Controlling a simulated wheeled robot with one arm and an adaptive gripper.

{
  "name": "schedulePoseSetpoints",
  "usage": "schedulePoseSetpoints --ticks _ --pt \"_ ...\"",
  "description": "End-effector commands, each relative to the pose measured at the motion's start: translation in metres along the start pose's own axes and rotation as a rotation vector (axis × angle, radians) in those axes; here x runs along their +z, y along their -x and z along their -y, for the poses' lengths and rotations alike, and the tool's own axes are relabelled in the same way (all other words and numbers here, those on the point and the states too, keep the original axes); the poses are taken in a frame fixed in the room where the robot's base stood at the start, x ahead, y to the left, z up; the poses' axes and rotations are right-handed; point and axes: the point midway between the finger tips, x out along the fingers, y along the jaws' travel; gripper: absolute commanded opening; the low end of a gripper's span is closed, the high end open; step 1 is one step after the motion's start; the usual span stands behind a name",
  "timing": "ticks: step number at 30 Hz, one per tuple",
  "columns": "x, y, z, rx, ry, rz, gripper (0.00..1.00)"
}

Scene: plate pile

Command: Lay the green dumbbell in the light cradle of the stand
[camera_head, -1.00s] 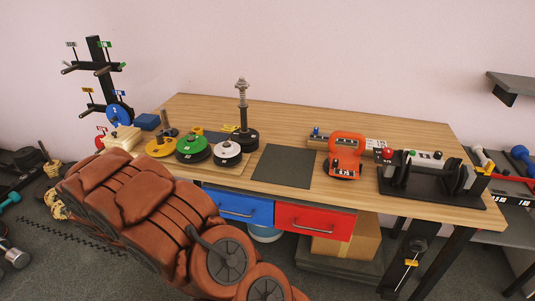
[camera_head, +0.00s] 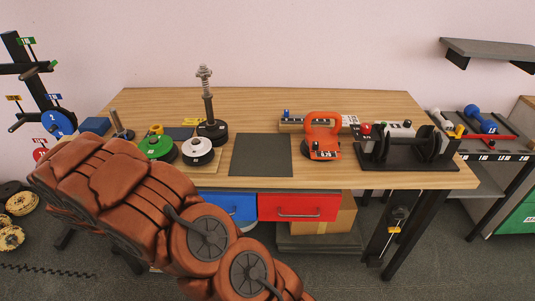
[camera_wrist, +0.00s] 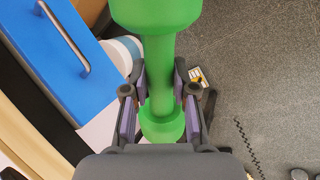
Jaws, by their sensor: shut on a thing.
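The green dumbbell (camera_wrist: 159,60) stands out in the wrist view, its handle between the two fingers of my gripper (camera_wrist: 159,80). My gripper is shut on that handle, with one green head beyond the fingers and the other nearer the wrist. In the head view, my arm hides the gripper and the dumbbell. A black stand (camera_head: 410,166) with dark upright supports sits at the right end of the table, apart from my arm. I cannot tell which of its cradles is the light one.
The wooden table (camera_head: 350,98) carries green and white plates (camera_head: 197,151), a dark mat (camera_head: 262,155) and an orange kettlebell (camera_head: 322,135). Blue and red drawers (camera_head: 300,207) hang below the front edge. A side shelf with a blue dumbbell (camera_head: 480,118) stands at right.

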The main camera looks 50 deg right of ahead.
Motion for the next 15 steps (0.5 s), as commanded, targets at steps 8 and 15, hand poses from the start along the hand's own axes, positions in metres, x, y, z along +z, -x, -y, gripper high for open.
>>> schedulePoseSetpoints --ticks 8,15 --pt "-0.007 -0.040 0.022 0.001 0.004 -0.003 0.00" --pt "-0.011 -0.063 0.033 0.001 0.004 -0.004 0.00"
